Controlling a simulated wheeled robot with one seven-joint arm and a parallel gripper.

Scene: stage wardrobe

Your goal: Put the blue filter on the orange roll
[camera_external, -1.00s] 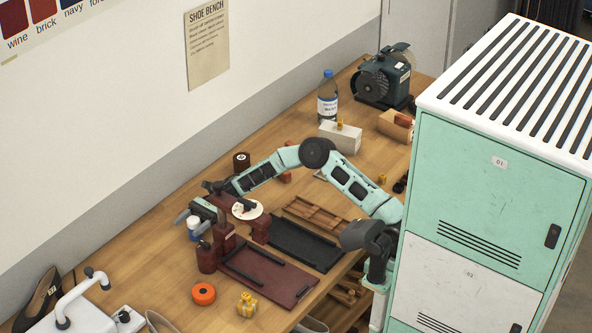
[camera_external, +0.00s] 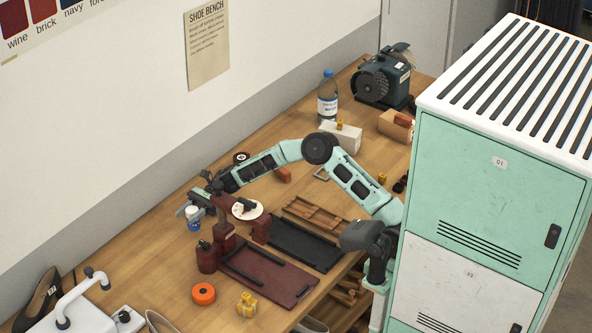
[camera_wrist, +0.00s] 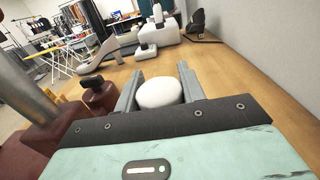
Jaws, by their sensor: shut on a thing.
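The blue filter, a small white-and-blue cylinder (camera_external: 193,224), is held between the fingers of my gripper (camera_external: 190,212) at the wall side of the bench. In the wrist view its round white top (camera_wrist: 160,93) sits between the two grey fingers, touching both sides. My gripper is shut on it. The orange roll (camera_external: 204,293), a ring with a dark centre, lies flat on the bench nearer the front, apart from my gripper. The roll is not visible in the wrist view.
A yellow knobbed piece (camera_external: 247,304) lies right of the roll. A white sewing-machine-like device (camera_external: 88,305) is at the front left. Bench left of the roll is clear.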

